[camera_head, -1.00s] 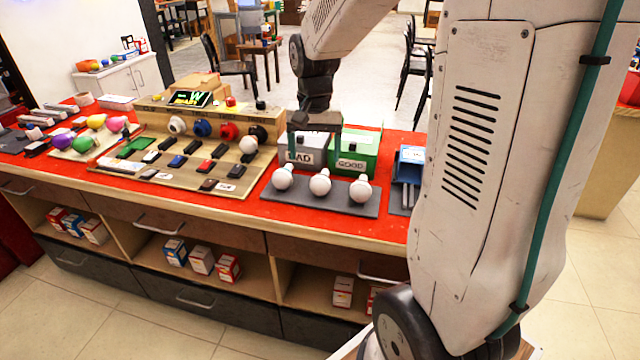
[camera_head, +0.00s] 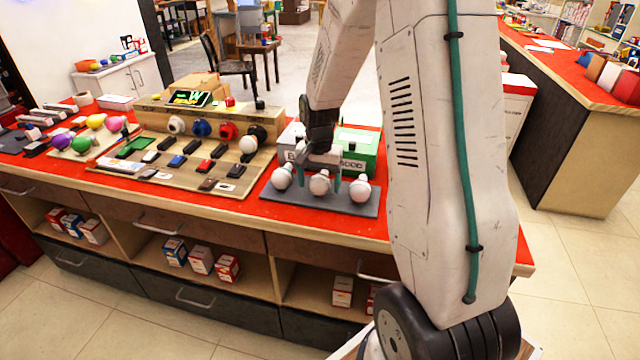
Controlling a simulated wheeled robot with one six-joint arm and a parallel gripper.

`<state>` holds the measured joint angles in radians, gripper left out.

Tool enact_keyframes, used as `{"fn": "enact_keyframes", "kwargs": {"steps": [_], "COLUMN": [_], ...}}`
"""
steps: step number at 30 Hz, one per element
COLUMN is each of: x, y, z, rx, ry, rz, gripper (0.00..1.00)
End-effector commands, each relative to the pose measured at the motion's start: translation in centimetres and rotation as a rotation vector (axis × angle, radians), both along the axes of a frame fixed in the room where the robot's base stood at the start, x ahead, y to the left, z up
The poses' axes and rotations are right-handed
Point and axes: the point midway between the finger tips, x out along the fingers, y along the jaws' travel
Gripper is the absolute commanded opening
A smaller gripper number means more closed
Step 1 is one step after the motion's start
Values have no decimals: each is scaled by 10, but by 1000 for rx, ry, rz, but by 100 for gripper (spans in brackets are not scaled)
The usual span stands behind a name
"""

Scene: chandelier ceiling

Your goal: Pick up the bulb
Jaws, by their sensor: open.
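Three white bulbs lie on a grey mat (camera_head: 345,204) on the red counter: a left bulb (camera_head: 282,178), a middle bulb (camera_head: 319,184) and a right bulb (camera_head: 360,189). My gripper (camera_head: 320,176) is open, pointing down over the middle bulb. One green finger shows on each side of that bulb, in the gaps to the neighbouring bulbs. Whether the fingers touch it cannot be told. The middle bulb's upper end is partly hidden by my gripper.
A white box and a green box (camera_head: 362,146) stand just behind the bulbs, partly covered by my arm. A board (camera_head: 190,165) with switches and coloured bulbs lies to the left. Small cartons (camera_head: 201,260) sit on the shelf below.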

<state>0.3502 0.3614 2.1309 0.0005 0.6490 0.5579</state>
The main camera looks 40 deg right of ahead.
Motion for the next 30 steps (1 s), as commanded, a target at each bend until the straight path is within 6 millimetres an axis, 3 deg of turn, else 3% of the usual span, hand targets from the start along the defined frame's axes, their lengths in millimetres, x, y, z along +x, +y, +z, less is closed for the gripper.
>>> {"fn": "enact_keyframes", "kwargs": {"steps": [7, 12, 23, 30], "x": [0, 0, 1, 1], "y": [0, 0, 0, -1], "z": [-1, -1, 6, 50], "rx": [0, 0, -1, -2], "ry": [0, 0, -2, -5], "rz": [0, 0, 0, 0], "gripper": [75, 30, 30, 30]}}
